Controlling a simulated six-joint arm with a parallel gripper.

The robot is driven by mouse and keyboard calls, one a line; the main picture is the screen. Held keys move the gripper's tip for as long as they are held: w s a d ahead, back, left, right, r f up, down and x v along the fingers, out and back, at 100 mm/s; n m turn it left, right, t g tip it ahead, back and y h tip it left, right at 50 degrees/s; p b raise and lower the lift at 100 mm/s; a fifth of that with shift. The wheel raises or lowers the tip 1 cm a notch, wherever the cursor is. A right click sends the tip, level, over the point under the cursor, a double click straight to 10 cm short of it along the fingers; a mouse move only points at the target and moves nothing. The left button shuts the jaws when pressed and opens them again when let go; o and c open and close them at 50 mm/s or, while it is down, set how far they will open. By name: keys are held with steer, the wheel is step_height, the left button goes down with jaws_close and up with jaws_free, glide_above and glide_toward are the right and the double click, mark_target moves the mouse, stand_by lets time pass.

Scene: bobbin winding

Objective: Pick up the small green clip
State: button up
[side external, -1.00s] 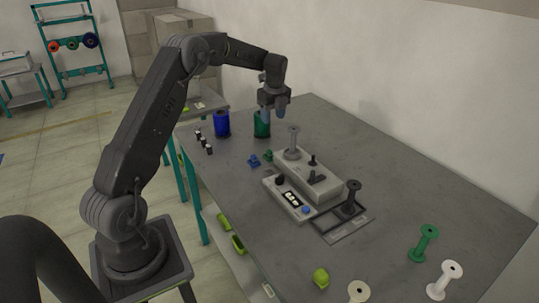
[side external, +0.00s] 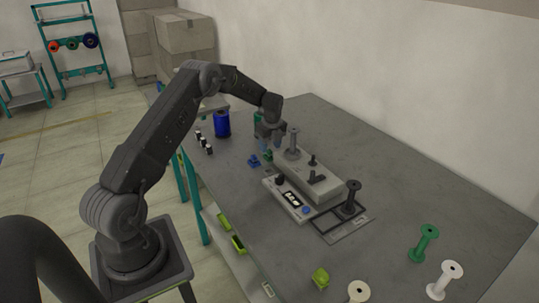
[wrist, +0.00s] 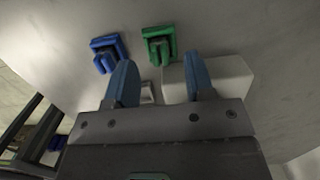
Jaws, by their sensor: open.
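The small green clip (wrist: 158,46) lies on the table, just beyond my fingertips in the wrist view. In the side view the green clip (side external: 267,155) shows just below my gripper. My gripper (side external: 273,143) is open and empty, pointing down above the table. In the wrist view the fingers of my gripper (wrist: 160,75) are spread apart, and the clip is in line with the gap between them. A blue clip (wrist: 107,53) lies to the left of the green one, and the blue clip (side external: 254,161) is also in the side view.
The grey winding machine (side external: 308,174) stands close to the right of my gripper, with an upright spool on top. A green thread spool (side external: 258,118) is partly hidden behind my gripper. A blue thread spool (side external: 222,124) stands farther left. The table's far right is clear.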

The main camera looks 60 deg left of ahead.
step_height(320, 180, down, 2)
steer(key=shift+a+f, duration=0.1)
steer(key=shift+a, duration=0.05)
jaws_close()
stand_by(0.4)
